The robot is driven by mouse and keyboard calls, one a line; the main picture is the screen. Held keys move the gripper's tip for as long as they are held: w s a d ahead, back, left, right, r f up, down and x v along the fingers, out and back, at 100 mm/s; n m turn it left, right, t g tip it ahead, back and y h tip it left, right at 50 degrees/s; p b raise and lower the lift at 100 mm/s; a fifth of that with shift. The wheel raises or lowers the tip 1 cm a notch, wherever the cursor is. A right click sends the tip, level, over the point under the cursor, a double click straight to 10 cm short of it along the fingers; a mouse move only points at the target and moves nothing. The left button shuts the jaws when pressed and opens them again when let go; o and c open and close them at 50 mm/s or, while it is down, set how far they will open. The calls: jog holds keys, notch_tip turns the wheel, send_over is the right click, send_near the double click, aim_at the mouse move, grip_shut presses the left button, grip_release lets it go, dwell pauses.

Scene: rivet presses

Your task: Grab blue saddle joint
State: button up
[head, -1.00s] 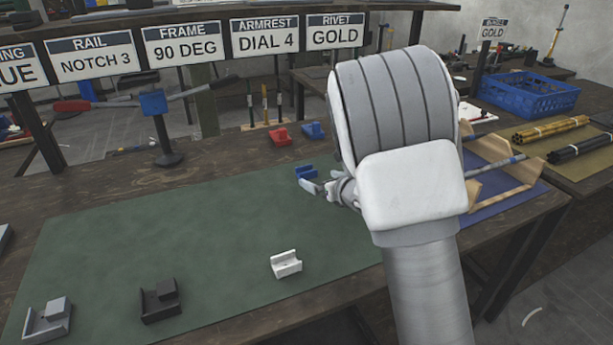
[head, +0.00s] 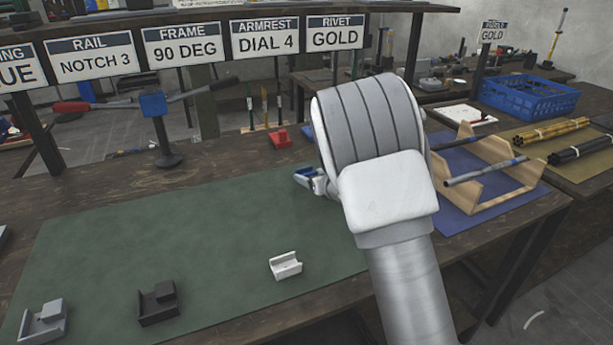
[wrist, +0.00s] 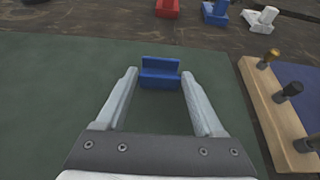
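The blue saddle joint (wrist: 160,72) lies on the green mat near its far edge, its slotted top showing in the wrist view. In the head view it is a small blue patch (head: 304,171), mostly hidden by my gripper (head: 314,181). In the wrist view my gripper (wrist: 159,76) is open, with its two fingertips on either side of the joint and a gap showing on each side.
Red (wrist: 167,8), blue (wrist: 216,12) and white (wrist: 261,19) parts stand behind the mat. A wooden cradle (head: 487,169) is at right.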

jog(key=c, duration=0.8)
jog(key=shift+c, duration=0.2)
jog(key=shift+r, duration=0.15)
